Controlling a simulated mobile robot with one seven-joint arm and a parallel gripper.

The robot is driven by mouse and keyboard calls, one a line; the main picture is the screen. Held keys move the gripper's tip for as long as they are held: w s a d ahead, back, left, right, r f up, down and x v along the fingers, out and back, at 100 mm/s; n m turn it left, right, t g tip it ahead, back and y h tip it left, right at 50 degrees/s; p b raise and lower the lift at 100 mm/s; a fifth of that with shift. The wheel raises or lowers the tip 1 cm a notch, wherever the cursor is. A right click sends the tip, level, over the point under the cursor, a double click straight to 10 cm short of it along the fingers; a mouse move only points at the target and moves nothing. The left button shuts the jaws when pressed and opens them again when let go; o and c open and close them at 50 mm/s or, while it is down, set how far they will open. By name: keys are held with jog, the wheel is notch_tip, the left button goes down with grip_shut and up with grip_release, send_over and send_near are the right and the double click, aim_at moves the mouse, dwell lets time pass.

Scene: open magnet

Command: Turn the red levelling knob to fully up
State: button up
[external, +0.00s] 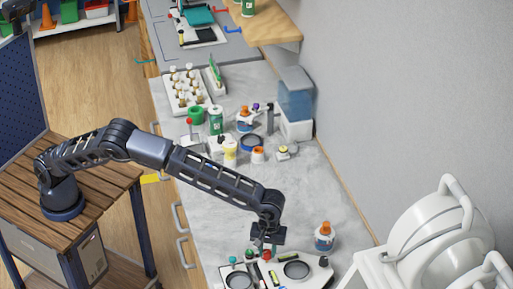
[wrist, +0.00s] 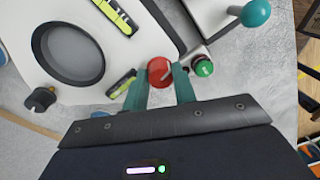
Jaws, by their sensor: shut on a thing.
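The red levelling knob (wrist: 160,72) sits at the edge of a white device (wrist: 75,85) in the wrist view. It is round, with a light pointer line on its top. My gripper (wrist: 161,82) has its two teal fingers on either side of the knob and is shut on it. In the external view my gripper (external: 266,246) reaches down over the white device (external: 318,274) at the bottom. The fingertips and the knob are partly hidden there.
A green knob (wrist: 204,68) stands close beside the right finger. A black knob (wrist: 41,99) and a teal ball-topped lever (wrist: 257,13) are farther off. Yellow-green level vials (wrist: 113,15) lie on the device. An orange-capped bottle (external: 325,236) stands behind it.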

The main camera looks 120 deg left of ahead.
aim_at(269, 252)
jog(key=shift+w+d+n, duration=0.1)
jog(key=shift+d+n, duration=0.05)
jog(key=shift+n, duration=0.45)
jog(key=o, duration=0.9)
jog(key=shift+w, duration=0.1)
jog(key=shift+c, duration=0.2)
jog(key=shift+o, duration=0.6)
notch_tip(269, 252, up, 11)
jog(key=shift+f, duration=0.15)
